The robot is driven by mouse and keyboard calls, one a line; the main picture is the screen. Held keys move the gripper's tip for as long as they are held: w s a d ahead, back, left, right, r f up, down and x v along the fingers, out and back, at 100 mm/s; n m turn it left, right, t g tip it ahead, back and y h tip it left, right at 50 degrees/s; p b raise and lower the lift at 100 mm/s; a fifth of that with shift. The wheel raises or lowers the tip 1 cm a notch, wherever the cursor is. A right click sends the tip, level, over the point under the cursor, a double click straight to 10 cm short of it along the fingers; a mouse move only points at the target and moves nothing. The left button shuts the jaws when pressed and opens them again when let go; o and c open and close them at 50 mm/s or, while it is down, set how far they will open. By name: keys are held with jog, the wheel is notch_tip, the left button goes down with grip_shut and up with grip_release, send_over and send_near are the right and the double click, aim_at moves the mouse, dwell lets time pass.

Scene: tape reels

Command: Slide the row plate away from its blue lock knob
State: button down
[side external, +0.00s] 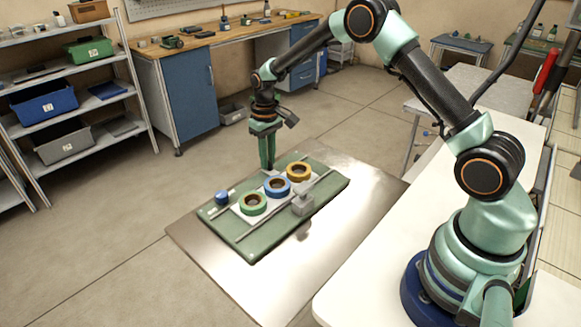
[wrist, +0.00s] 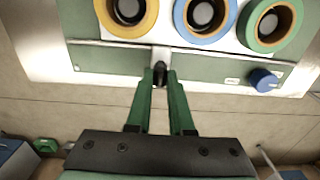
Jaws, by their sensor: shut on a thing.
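The white row plate (side external: 236,209) lies on a green base board and carries a green reel (side external: 253,212), a blue reel (side external: 277,193) and an orange reel (side external: 298,177). The blue lock knob (side external: 221,198) stands on the board beyond the plate's green-reel end, apart from it; in the wrist view the knob (wrist: 263,80) is at the right. My gripper (side external: 268,166) points down at the board's far long side. In the wrist view my gripper (wrist: 160,75) is shut on a small dark handle at the plate's edge, near the gap between the orange and blue reels.
The green base board (side external: 248,248) rests on a shiny metal sheet (side external: 190,240). A rail runs along each long side of the plate, and a grey block (side external: 302,204) stands at the near rail. The floor left of the board is clear. Shelves and a workbench stand farther back.

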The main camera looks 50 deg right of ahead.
jog(key=d, duration=0.8)
jog(key=shift+d+r, duration=0.1)
jog(key=shift+d, duration=0.2)
jog(key=c, duration=0.8)
grip_release()
jog(key=shift+a, duration=0.1)
notch_tip(320, 180, up, 12)
